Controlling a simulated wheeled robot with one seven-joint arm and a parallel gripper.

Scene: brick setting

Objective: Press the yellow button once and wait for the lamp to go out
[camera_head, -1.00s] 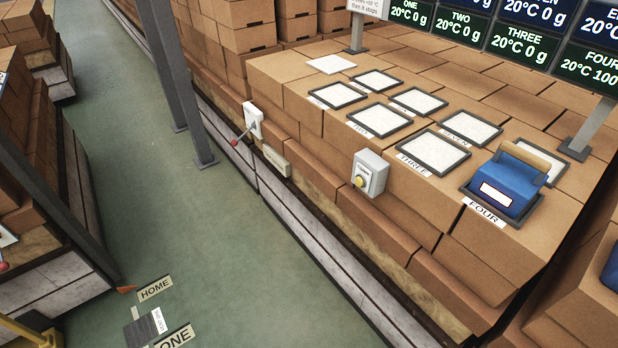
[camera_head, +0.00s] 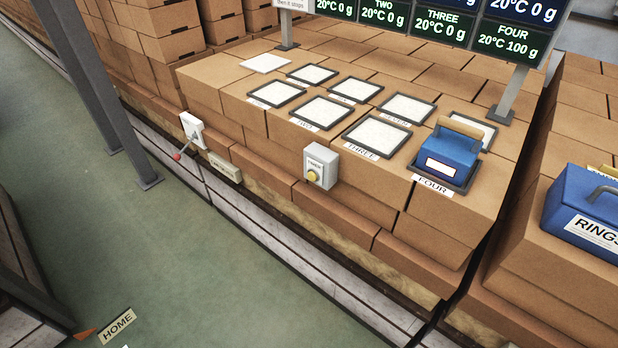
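A label on the box's upper face is too small to read surely. I cannot make out a lit lamp anywhere in view. My gripper is not in view, and nothing touches the button.
A lever with a red knob (camera_head: 177,157) sticks out from a white plate to the left of the button. A blue box with a wooden handle (camera_head: 450,150) stands on pad FOUR. A blue RINGS box (camera_head: 590,205) is at right. Green floor (camera_head: 170,250) is clear at left.

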